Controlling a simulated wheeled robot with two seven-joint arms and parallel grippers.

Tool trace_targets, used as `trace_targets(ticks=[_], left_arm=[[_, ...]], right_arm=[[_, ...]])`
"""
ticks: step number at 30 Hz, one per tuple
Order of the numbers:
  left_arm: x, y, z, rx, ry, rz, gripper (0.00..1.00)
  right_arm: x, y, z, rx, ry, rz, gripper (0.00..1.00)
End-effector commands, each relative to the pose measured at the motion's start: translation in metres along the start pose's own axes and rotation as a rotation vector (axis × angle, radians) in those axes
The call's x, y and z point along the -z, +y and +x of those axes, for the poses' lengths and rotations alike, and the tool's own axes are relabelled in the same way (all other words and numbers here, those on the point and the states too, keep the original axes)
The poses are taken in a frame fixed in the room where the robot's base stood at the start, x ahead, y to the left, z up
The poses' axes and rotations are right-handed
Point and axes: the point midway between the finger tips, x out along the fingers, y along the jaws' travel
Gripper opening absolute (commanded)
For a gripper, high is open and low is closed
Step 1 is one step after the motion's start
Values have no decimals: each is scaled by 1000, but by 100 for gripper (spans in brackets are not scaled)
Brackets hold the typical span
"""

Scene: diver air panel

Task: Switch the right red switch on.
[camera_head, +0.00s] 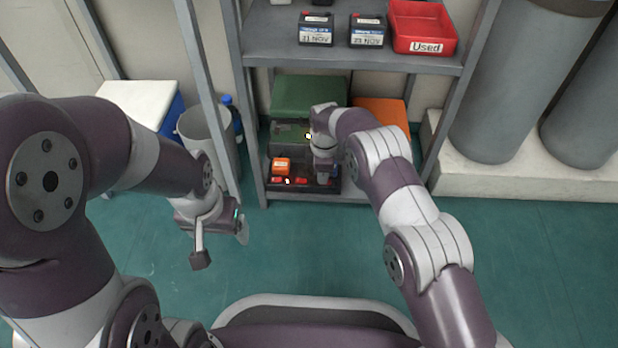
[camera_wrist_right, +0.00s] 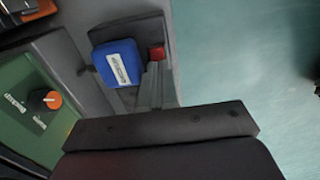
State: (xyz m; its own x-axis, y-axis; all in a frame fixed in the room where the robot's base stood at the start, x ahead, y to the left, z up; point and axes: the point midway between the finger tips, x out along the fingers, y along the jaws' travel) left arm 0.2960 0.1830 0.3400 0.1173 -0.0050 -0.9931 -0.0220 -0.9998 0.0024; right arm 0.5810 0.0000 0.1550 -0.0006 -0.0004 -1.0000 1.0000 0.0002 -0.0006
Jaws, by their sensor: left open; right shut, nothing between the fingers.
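The right red switch (camera_wrist_right: 157,53) shows in the right wrist view as a small red block beside a blue box with a white label (camera_wrist_right: 118,63). My right gripper (camera_wrist_right: 152,85) is shut and empty, its grey fingertips close to the red switch; I cannot tell whether they touch. In the head view my right gripper (camera_head: 323,174) is low at the dark panel (camera_head: 262,184) on the bottom shelf and hides part of it. Another red switch (camera_head: 276,181) sits before an orange box (camera_head: 282,165) at the panel's left. My left gripper (camera_head: 220,243) is open and empty above the floor.
Green equipment (camera_head: 300,95) and an orange case (camera_head: 385,112) stand behind the panel. Grey shelf posts (camera_head: 250,150) flank it. A red tray (camera_head: 425,25) sits on the upper shelf. A grey bin (camera_head: 205,135) stands left. The floor in front is clear.

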Motion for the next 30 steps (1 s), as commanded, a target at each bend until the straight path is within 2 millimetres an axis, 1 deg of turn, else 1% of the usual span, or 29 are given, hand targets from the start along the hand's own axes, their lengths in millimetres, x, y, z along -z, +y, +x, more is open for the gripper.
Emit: trace_targets(ticks=[1,3,17,19,30], left_arm=[[1,0,-7,0,0,0,80],[2,0,-14,0,0,0,80],[7,0,-57,0,0,0,80],[7,0,-59,0,0,0,80],[7,0,-56,0,0,0,80]], right_arm=[[0,0,-8,0,0,0,0],[0,0,-16,0,0,0,0],[0,0,-67,0,0,0,0],[0,0,-69,0,0,0,0],[0,0,-67,0,0,0,0]])
